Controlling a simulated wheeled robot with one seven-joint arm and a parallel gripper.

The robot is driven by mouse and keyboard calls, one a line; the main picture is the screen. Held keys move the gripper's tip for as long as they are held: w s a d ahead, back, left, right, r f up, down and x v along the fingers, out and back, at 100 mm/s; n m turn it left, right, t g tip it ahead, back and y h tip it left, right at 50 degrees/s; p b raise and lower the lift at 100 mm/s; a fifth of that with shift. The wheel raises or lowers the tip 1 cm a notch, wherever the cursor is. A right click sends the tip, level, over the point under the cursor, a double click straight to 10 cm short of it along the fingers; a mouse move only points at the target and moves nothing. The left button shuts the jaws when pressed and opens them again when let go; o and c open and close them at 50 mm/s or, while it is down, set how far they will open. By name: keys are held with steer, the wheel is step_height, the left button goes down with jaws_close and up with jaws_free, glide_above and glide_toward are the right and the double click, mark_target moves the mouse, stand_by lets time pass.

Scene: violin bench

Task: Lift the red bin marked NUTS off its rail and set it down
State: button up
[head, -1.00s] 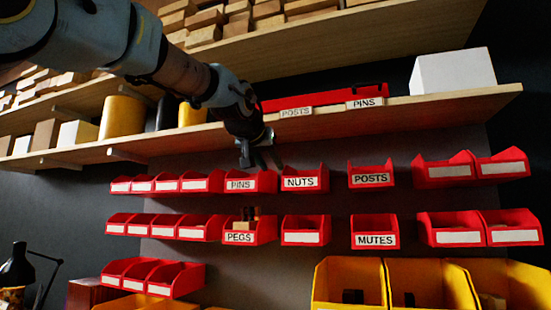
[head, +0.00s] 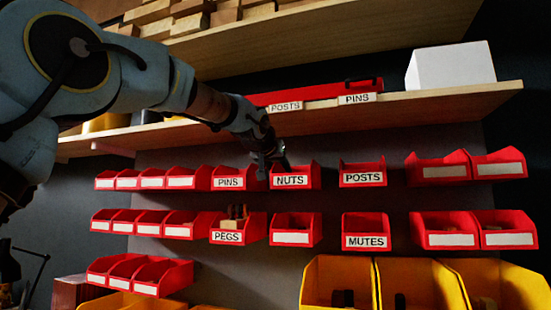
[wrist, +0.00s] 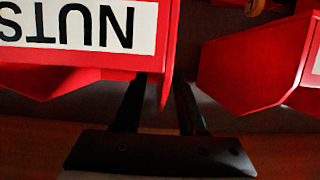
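The red bin marked NUTS (head: 295,178) hangs in the upper row of bins, with its white label facing out. My gripper (head: 272,167) is at the left side of this bin in the head view. In the wrist view the NUTS bin (wrist: 75,62) appears upside down at the upper left. The two dark fingers of my gripper (wrist: 158,105) are spread, one on each side of the line of the bin's side wall, with gaps visible. The fingertips are partly hidden. The rail behind the bin is hidden.
The PINS bin (head: 228,183) is close on the left, and the POSTS bin (head: 362,178) is on the right with a gap. A wooden shelf (head: 430,105) runs above. An unmarked red bin (head: 291,238) hangs below. Yellow bins (head: 335,275) stand lower right.

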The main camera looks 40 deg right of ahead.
steer(key=shift+w+d+f, duration=0.2)
steer(key=shift+w+d, duration=0.1)
steer(key=shift+d, duration=0.15)
jaws_close()
stand_by(3.1)
